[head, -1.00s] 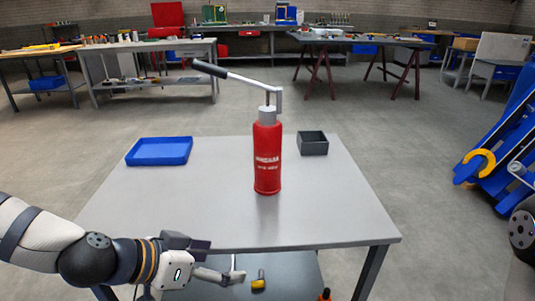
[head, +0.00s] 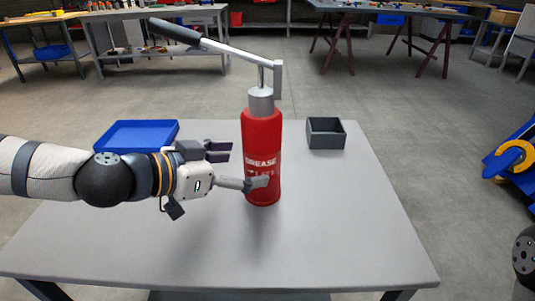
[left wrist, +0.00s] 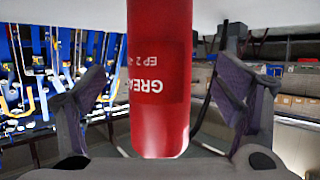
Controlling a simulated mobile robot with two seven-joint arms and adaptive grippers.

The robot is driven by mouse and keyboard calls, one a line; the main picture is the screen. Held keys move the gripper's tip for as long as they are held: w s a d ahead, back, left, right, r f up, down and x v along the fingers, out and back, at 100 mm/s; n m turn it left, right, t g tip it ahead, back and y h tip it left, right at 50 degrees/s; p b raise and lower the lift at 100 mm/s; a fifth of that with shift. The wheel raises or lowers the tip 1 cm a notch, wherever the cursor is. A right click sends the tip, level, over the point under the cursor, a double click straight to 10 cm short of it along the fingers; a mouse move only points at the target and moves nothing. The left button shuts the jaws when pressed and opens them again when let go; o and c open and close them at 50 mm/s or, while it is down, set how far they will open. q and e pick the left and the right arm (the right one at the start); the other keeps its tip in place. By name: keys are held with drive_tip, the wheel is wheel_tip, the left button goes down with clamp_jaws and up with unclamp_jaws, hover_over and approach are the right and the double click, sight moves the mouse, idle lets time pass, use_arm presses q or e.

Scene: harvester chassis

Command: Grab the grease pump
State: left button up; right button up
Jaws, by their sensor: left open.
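The grease pump (head: 262,135) stands upright on the grey table, a red cylinder with white lettering, a grey cap and a long lever with a dark grip that reaches up to the left. My left gripper (head: 243,166) is open at the pump's left side, at the height of its lettering. One finger overlaps the front of the red body in the head view. In the left wrist view the red body (left wrist: 160,80) shows upside down between the two spread fingers of the gripper (left wrist: 160,100). I cannot tell whether either finger touches it. My right gripper is not in view.
The grey table (head: 340,235) is clear in front and at right. A blue tray (head: 137,136) lies behind my left arm. A small dark grey box (head: 325,133) stands right of the pump. Workbenches stand far back.

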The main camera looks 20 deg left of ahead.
use_arm(q)
drive_tip(key=b+x, duration=0.2)
drive_tip(key=x, duration=0.3)
drive_tip(key=shift+w+d+f, duration=0.15)
drive_tip(key=shift+w+d, duration=0.1)
drive_tip(key=shift+w, duration=0.1)
drive_tip(key=shift+r, duration=0.25)
drive_tip(key=shift+c, duration=0.3)
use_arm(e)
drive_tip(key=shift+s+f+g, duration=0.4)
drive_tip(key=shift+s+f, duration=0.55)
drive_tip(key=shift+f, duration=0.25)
